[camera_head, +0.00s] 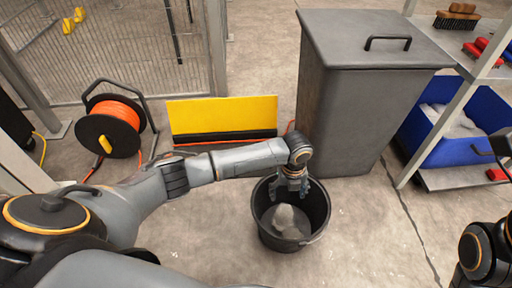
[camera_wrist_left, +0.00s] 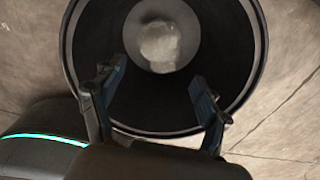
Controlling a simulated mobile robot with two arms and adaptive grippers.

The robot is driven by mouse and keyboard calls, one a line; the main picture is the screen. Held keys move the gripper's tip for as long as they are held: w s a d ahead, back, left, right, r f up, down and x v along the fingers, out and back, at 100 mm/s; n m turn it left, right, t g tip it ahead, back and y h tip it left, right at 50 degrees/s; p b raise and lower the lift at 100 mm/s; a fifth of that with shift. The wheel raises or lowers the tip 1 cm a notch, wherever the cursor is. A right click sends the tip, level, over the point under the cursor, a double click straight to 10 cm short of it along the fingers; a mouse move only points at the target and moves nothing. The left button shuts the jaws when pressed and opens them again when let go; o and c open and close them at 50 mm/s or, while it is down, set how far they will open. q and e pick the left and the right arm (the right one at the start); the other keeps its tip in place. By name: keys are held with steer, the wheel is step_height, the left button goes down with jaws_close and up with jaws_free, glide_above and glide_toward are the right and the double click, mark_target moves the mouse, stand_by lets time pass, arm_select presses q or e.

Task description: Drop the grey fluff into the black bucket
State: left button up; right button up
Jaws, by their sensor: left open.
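The black bucket (camera_head: 309,233) stands upright on the floor in the middle of the head view. Grey fluff (camera_head: 286,219) lies inside it, on the bottom. My left gripper (camera_head: 291,193) is over the bucket's opening, pointing down. In the left wrist view the two fingers of my left gripper (camera_wrist_left: 158,90) are spread apart with nothing between them. That view also shows the bucket (camera_wrist_left: 252,50) from above and the pale fluff (camera_wrist_left: 160,43) inside, beyond the fingertips and apart from them. Part of my right arm shows at the right edge of the head view, but its gripper cannot be made out.
A large grey lidded bin (camera_head: 345,110) stands right behind the bucket. A blue crate (camera_head: 443,150) holding more grey material sits on a shelf at the right. An orange cable reel (camera_head: 112,128) and a yellow panel (camera_head: 222,115) are at the left. Floor in front is clear.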

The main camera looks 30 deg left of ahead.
arm_select(q)
steer(key=shift+r, duration=0.1)
step_height(320, 180, up, 12)
stand_by(0.5)
steer(key=shift+d, duration=0.1)
